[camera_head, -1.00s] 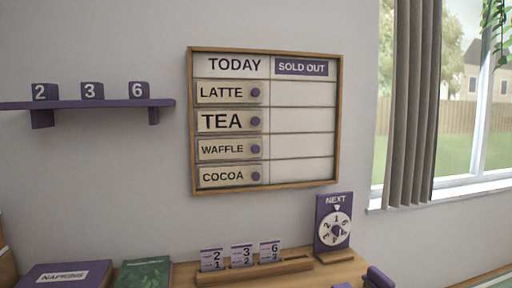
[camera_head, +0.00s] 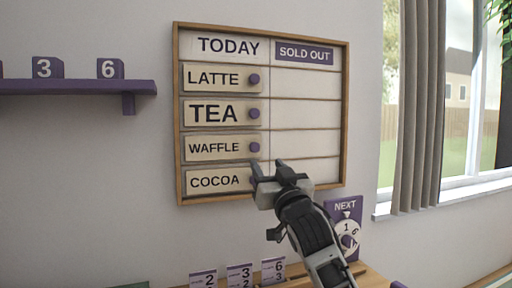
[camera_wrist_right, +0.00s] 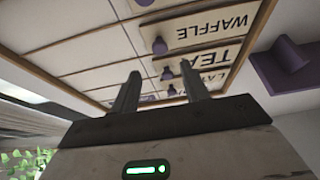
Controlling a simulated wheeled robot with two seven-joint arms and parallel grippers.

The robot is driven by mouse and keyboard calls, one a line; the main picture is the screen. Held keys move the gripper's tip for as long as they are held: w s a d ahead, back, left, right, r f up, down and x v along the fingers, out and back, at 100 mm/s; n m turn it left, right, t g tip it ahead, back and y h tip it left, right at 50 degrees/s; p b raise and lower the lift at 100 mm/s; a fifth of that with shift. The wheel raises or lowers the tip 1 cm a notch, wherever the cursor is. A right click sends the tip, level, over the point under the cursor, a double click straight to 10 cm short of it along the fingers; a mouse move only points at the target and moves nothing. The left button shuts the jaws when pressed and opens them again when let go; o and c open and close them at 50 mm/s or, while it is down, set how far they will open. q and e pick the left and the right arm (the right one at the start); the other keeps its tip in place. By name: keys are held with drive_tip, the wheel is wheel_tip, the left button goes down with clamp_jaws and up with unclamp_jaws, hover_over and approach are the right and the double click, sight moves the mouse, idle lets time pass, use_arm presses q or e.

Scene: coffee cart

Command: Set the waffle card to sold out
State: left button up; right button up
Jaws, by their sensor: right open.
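The waffle card (camera_head: 214,148) is a cream plate with a round purple knob at its right end. It sits in the TODAY column of the framed board (camera_head: 345,120), third row. The SOLD OUT column beside it is empty. My right gripper (camera_head: 267,165) is open and empty, just below and right of the waffle knob, in front of the cocoa row. It hides the cocoa card's knob in the head view. In the right wrist view, upside down, the waffle card (camera_wrist_right: 214,28) and its knob appear beyond the open fingers (camera_wrist_right: 160,75). My left gripper is out of view.
The latte card (camera_head: 212,78), tea card (camera_head: 213,114) and cocoa card (camera_head: 214,181) fill the other TODAY rows. A purple shelf (camera_head: 80,87) is left of the board. A NEXT dial stand (camera_head: 345,210) and number cards (camera_head: 240,276) are below. A curtain (camera_head: 420,110) hangs at the right.

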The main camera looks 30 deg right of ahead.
sight(255, 147)
drive_tip(key=p+x, duration=0.1)
drive_tip(key=x, duration=0.8)
drive_tip(key=shift+a+f+p, duration=0.1)
drive_tip(key=shift+p, duration=0.25)
